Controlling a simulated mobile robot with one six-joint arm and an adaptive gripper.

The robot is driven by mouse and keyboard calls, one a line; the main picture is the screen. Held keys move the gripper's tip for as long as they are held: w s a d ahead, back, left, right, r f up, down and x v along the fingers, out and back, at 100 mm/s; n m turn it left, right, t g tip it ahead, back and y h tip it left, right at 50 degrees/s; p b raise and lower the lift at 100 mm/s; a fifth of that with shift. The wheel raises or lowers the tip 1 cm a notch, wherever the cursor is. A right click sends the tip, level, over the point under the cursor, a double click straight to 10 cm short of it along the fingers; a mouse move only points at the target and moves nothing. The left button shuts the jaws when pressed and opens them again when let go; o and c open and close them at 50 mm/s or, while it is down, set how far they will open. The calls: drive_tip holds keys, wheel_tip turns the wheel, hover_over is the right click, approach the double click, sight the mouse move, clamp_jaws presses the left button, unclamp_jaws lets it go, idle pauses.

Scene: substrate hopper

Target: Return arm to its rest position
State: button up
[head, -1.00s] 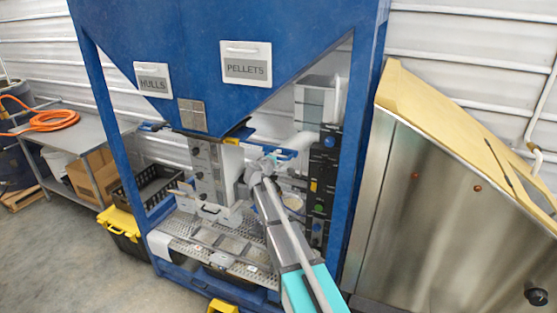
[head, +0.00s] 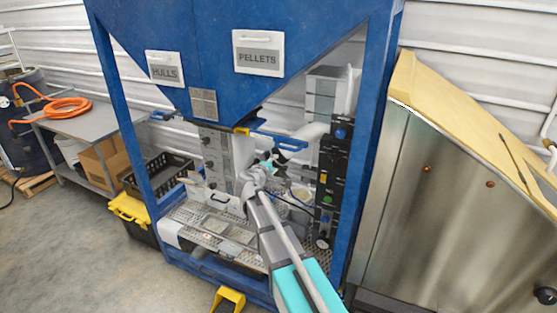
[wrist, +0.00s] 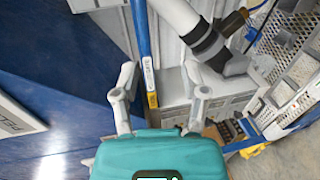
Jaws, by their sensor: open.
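My arm (head: 283,247) reaches forward from the bottom of the head view into the frame of the blue hopper (head: 215,50). My gripper (head: 284,152) is at its far end, small in the head view, below the hopper body and beside the blue handle (head: 275,140). In the wrist view my gripper (wrist: 160,88) has its two grey fingers spread apart. I see nothing held between them. A blue bar with a yellow end (wrist: 152,99) shows behind the gap; I cannot tell whether a finger touches it.
The black control panel (head: 333,185) and a blue post stand right of my arm. A steel cabinet (head: 440,215) fills the right side. A perforated shelf (head: 200,222) lies below. A yellow step (head: 229,299) is on the floor. Open floor (head: 90,260) lies at the left.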

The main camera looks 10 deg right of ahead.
drive_tip(key=shift+s+a, duration=0.35)
drive_tip(key=shift+s, duration=0.15)
drive_tip(key=s+d+f+m+g+b, duration=0.45)
drive_tip(key=s+f, duration=0.25)
drive_tip(key=f, duration=0.3)
drive_tip(key=s+a+f+m+g+y+b, duration=0.2)
drive_tip(key=s+f+m+g+y+b, duration=0.4)
drive_tip(key=s+f+b, duration=0.6)
drive_tip(key=s+f+g+y, duration=0.2)
drive_tip(key=s+f+y, duration=0.1)
drive_tip(key=s+f, duration=0.6)
drive_tip(key=shift+s+f, duration=0.25)
drive_tip(key=shift+s, duration=0.8)
